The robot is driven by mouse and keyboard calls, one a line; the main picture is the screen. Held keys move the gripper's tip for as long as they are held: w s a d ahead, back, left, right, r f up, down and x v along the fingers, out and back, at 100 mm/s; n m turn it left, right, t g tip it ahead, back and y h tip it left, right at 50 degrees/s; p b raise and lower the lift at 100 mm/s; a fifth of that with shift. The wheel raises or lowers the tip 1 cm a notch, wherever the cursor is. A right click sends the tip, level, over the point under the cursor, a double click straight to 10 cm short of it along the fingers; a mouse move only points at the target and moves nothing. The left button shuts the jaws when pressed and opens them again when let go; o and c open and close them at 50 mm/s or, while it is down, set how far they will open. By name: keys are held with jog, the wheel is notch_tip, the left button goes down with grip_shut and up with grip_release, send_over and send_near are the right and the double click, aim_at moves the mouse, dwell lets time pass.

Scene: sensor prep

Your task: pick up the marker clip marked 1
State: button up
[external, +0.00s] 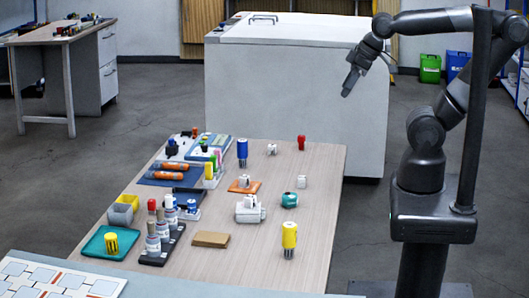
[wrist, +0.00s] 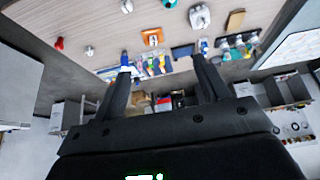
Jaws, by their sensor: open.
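Small white clip-like pieces are on the wooden table (external: 215,268). One is near the far edge (external: 272,149), one is right of the middle (external: 302,182), and one rests on an orange pad (external: 254,188). The wrist view shows two loose white pieces (wrist: 127,6) (wrist: 88,51) and one on the orange pad (wrist: 152,31). Any number on them is too small to read, so I cannot tell which is marked 1. My gripper (external: 347,90) is open and empty, high in the air beyond the table's right side; its two fingers show in the wrist view (wrist: 161,68).
A red piece (external: 301,142), a blue cylinder (external: 242,152), a yellow cylinder (external: 289,236), a teal round piece (external: 289,199) and a larger white device (external: 249,209) stand among the clips. Bottles and trays crowd the left side. A white cabinet (external: 290,95) stands behind the table.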

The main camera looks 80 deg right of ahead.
jog(key=c, duration=0.3)
jog(key=shift+c, duration=0.2)
jog(key=n+g, duration=0.1)
jog(key=g, duration=0.5)
send_over(302, 177)
notch_tip(302, 177, down, 24)
jog(key=shift+f, duration=5.1)
